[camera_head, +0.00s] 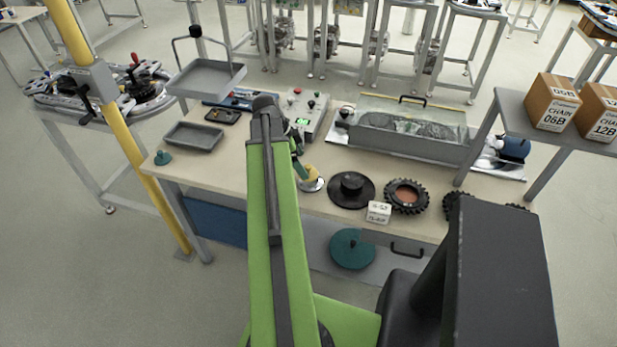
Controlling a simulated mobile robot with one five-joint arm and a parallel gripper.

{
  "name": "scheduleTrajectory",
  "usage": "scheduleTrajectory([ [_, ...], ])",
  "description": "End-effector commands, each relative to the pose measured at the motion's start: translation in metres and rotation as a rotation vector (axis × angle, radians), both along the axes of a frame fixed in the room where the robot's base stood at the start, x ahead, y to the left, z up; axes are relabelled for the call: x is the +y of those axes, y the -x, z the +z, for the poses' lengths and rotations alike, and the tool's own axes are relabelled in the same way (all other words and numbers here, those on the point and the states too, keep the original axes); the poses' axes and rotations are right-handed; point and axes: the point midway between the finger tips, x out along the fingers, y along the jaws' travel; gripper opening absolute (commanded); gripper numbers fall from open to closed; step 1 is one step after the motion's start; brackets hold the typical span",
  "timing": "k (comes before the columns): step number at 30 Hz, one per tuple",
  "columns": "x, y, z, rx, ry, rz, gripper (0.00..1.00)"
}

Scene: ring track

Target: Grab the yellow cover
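The yellow cover (311,173) is a small yellow piece on the workbench, just right of my green arm. It sits on or just above a pale round disc (312,185); I cannot tell which. My gripper (303,168) is at the far end of my arm, directly beside and above the yellow cover. A teal finger shows there, reaching down toward the cover. My arm hides part of the gripper, so I cannot tell whether it is open or shut, or whether it touches the cover.
A black flanged disc (351,189), a dark sprocket (406,196) and a small white labelled box (378,212) stand right of the cover. A control box (305,115) and a clear-covered tank (405,130) are behind. A grey tray (193,137) lies left. A yellow post (125,130) stands further left.

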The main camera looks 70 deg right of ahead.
Motion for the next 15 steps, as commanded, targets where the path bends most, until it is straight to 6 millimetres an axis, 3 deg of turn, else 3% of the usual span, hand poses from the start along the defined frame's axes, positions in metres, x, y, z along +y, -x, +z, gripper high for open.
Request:
scheduleTrajectory([
  [1,-0.002,0.003,-0.016,0.000,0.000,-0.001,0.88],
  [6,-0.007,0.012,-0.040,0.000,0.000,-0.001,0.88],
  [13,-0.008,0.014,-0.036,0.000,0.000,-0.001,0.88],
  [15,-0.008,0.014,-0.036,0.000,0.000,-0.001,0.81],
])
